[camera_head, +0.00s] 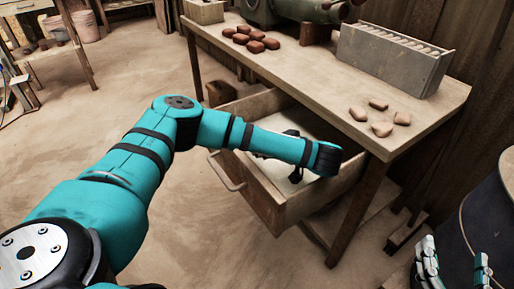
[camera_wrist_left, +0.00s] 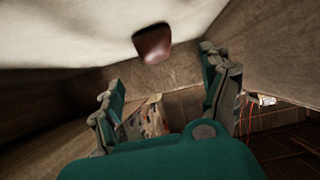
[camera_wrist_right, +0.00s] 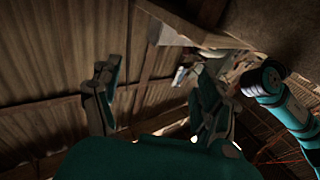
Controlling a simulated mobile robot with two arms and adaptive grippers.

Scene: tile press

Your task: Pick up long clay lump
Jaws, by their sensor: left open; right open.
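A reddish-brown clay lump (camera_wrist_left: 152,43) lies on the pale floor of the open drawer (camera_head: 285,212), near a drawer wall in the left wrist view. I cannot tell its full length from this angle. My left gripper (camera_wrist_left: 162,80) is open and empty, with the lump beyond its fingertips and apart from them. In the head view my left arm reaches over the drawer and mostly hides that gripper and the lump. My right gripper (camera_head: 455,265) is open and empty at the lower right, away from the drawer; it also shows in the right wrist view (camera_wrist_right: 150,85).
The wooden table (camera_head: 300,75) above the drawer carries several dark red lumps (camera_head: 254,46), several paler lumps (camera_head: 382,129), and a grey slotted box (camera_head: 390,60). A dark round container (camera_head: 490,225) stands at the right. The floor left of the drawer is clear.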

